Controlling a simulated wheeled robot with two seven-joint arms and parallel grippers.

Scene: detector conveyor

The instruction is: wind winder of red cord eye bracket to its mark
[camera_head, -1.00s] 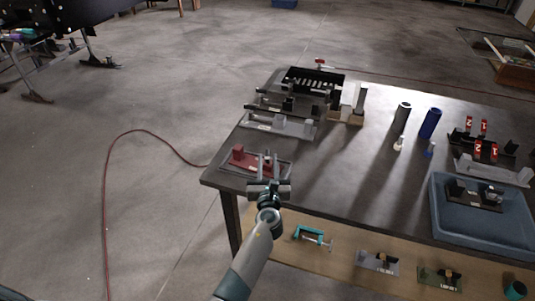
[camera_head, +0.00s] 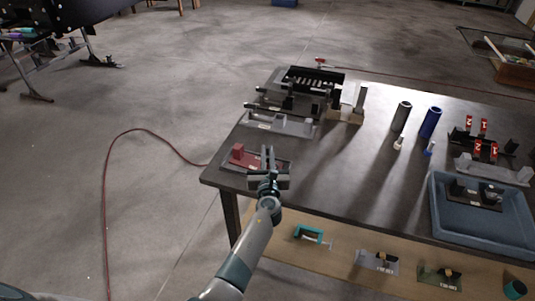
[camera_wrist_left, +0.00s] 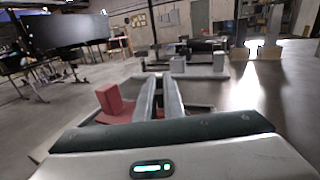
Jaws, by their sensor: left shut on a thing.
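The red cord eye bracket (camera_head: 240,155) sits on a grey base at the near left corner of the dark table. It also shows in the left wrist view as a red block (camera_wrist_left: 113,102) left of the fingers. My left gripper (camera_head: 268,152) reaches over the right part of this base, its fingers pointing away from me. In the left wrist view its two fingers (camera_wrist_left: 163,82) are close together, shut on what I take to be the bracket's winder. The winder itself is hidden by the fingers, and I cannot make out its mark. My right gripper is not in view.
Grey and black fixtures (camera_head: 275,125) stand behind the bracket. Dark and blue cylinders (camera_head: 430,123) stand farther right, with a blue tray (camera_head: 440,220) at the right. A lower wooden shelf (camera_head: 345,277) holds a teal clamp (camera_head: 308,232) and other brackets. The table's middle is clear.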

